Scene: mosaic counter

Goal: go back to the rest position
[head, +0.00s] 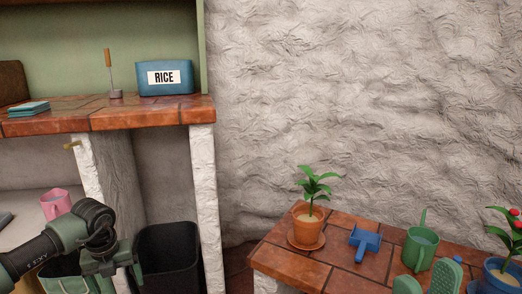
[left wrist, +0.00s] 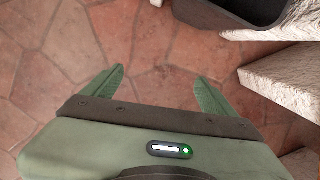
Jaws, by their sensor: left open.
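My left arm comes in from the left in the head view, with its wrist low in front of the shelf unit. In the left wrist view my left gripper (left wrist: 158,88) is open, with its two green fingers wide apart and only floor tiles between them. In the head view my right gripper (head: 427,272) shows at the lower right edge. Its two green finger pads stand apart, in front of the tiled counter (head: 325,262), near a green watering can (head: 421,247). I see nothing held between them, though most of this gripper is out of frame.
A potted plant (head: 308,222), a blue dustpan-like tool (head: 365,242) and a blue pot (head: 500,275) stand on the counter. A RICE bag (head: 164,78) sits on the shelf (head: 140,115). A black bin (head: 168,255) stands below it. A pink mug (head: 55,204) is at far left.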

